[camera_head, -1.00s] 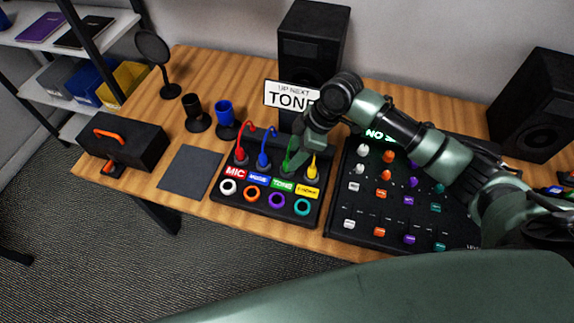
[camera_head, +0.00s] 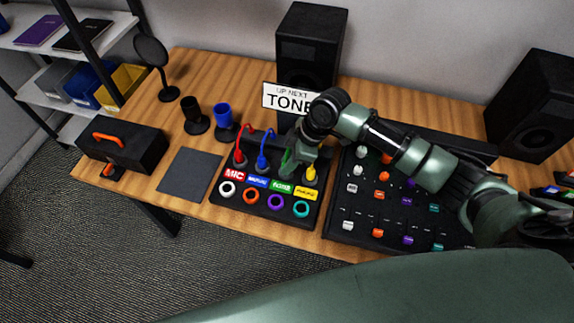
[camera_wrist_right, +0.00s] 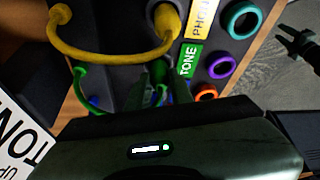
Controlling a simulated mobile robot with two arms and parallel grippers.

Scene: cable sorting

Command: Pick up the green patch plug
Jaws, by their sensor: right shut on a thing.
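The green patch plug (camera_wrist_right: 158,80) stands at its socket above the TONE label in the right wrist view, with a green cable (camera_wrist_right: 88,78) curving away. My right gripper (camera_head: 288,164) is down at the green plug, between the blue plug (camera_head: 263,160) and the yellow plug (camera_head: 311,173). Its fingers (camera_wrist_right: 157,88) are shut on the green plug, one on each side. The gripper partly hides the plug in the head view. The plug's lower end and its seat in the socket cannot be made out.
The black patch panel (camera_head: 266,213) also holds a red plug (camera_head: 239,157) and a row of coloured rings. A knob board (camera_head: 340,228) lies right of it. A sign reading TONE (camera_head: 288,97) stands behind. A dark mat (camera_head: 188,175) lies bare to the left.

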